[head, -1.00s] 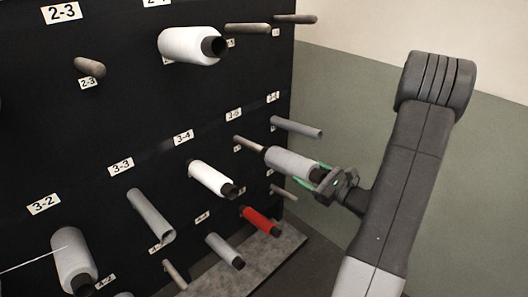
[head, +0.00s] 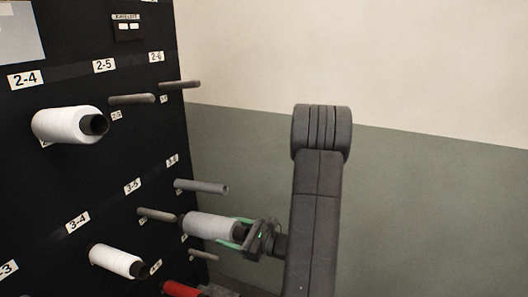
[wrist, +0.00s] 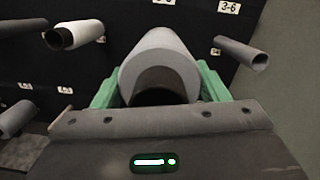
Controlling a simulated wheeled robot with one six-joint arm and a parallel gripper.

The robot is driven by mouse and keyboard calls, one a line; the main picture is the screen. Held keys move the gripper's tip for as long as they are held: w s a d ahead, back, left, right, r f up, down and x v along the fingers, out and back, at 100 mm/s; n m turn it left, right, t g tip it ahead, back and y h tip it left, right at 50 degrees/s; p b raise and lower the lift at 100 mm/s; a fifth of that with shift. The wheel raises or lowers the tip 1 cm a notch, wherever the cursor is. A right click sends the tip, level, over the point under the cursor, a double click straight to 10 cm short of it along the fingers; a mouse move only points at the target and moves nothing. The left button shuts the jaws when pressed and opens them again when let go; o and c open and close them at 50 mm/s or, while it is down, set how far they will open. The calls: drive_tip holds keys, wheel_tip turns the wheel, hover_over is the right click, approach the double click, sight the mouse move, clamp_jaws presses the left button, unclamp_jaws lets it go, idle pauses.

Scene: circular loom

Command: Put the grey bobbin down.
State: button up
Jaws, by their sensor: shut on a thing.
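The grey bobbin (head: 208,226) is held out in front of the dark rack, roughly level and pointing at it. A thin brown peg (head: 157,215) below the 3-5 label shows just beyond its far end. I cannot tell whether the peg tip is inside the bobbin or only behind it. My gripper (head: 240,232) is shut on the near end of the bobbin, a green finger on each side. In the wrist view the bobbin (wrist: 160,60) sits between the fingers (wrist: 160,88) and hides the peg.
A grey tube (head: 202,187) sits at 3-6, close above the bobbin; it is at right in the wrist view (wrist: 240,52). A white bobbin (head: 117,261) is at lower left, a red one (head: 184,289) below. Another white bobbin (head: 70,125) is at 2-4. Right of the rack is plain wall.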

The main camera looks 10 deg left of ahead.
drive_tip(key=w+d+r+m+t+h+p, duration=0.3)
drive_tip(key=w+d+m+t+h, duration=0.3)
drive_tip(key=d, duration=0.5)
drive_tip(key=w+d+r+m+t+h+p, duration=0.3)
drive_tip(key=w+d+m+t+h, duration=0.3)
drive_tip(key=d, duration=0.5)
drive_tip(key=shift+w+t, duration=0.9)
drive_tip(key=shift+w, duration=0.2)
drive_tip(key=shift+r+p, duration=0.1)
drive_tip(key=shift+p, duration=0.25)
